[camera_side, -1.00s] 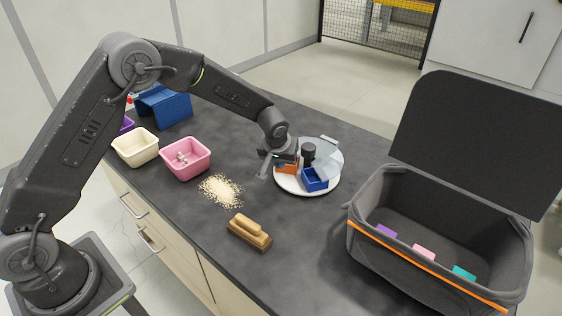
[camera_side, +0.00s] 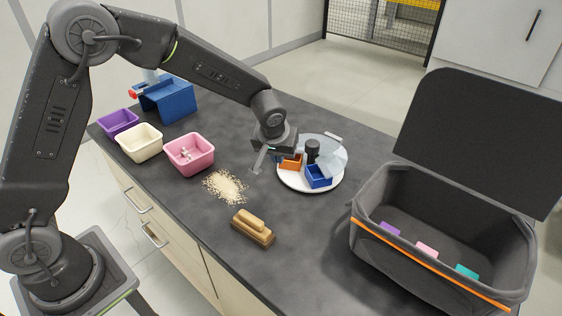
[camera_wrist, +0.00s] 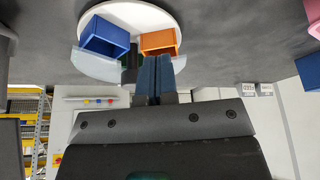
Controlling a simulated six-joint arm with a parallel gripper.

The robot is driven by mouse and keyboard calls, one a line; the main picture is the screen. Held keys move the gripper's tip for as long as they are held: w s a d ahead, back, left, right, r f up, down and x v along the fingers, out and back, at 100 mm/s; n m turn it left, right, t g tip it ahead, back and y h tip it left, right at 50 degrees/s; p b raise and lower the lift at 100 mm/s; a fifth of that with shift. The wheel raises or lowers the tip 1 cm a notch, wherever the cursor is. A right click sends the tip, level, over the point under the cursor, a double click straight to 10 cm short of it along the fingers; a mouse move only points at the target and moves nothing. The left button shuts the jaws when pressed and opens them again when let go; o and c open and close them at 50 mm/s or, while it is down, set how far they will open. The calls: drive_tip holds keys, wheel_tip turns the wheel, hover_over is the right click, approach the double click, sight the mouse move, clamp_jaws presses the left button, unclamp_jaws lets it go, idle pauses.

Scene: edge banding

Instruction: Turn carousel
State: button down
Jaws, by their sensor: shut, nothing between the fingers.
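The carousel (camera_side: 298,187) is a white round turntable on the dark worktop. It bears an orange bin (camera_side: 291,162), a blue bin (camera_side: 318,176), a dark centre knob (camera_side: 312,149) and a clear cover part (camera_side: 334,156). My gripper (camera_side: 277,158) is at the carousel's left edge, close to the orange bin; contact cannot be told. In the wrist view the two blue fingers (camera_wrist: 155,78) are shut together with nothing between them. The blue bin (camera_wrist: 106,36) and orange bin (camera_wrist: 159,42) show beyond them, with the carousel rim (camera_wrist: 150,8).
Pink (camera_side: 189,155), cream (camera_side: 139,142) and purple (camera_side: 118,122) bins stand at left, near a blue stand (camera_side: 170,100). Pale grains (camera_side: 225,186) and a wooden brush (camera_side: 253,228) lie in front. An open dark bag (camera_side: 440,240) stands at right.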

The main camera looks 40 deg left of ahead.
sight(285, 161)
drive_tip(key=f, duration=0.2)
drive_tip(key=w+f, duration=0.1)
drive_tip(key=f, duration=0.3)
drive_tip(key=shift+w+d+f, duration=0.15)
drive_tip(key=shift+w, duration=0.1)
drive_tip(key=w, duration=0.1)
drive_tip(key=w+a, duration=0.1)
drive_tip(key=w, duration=0.1)
drive_tip(key=shift+a+f, duration=0.15)
drive_tip(key=shift+a, duration=0.05)
drive_tip(key=shift+w+a, duration=0.25)
drive_tip(key=shift+w, duration=0.1)
drive_tip(key=shift+w+a, duration=0.5)
drive_tip(key=shift+a, duration=0.35)
drive_tip(key=shift+s, duration=0.15)
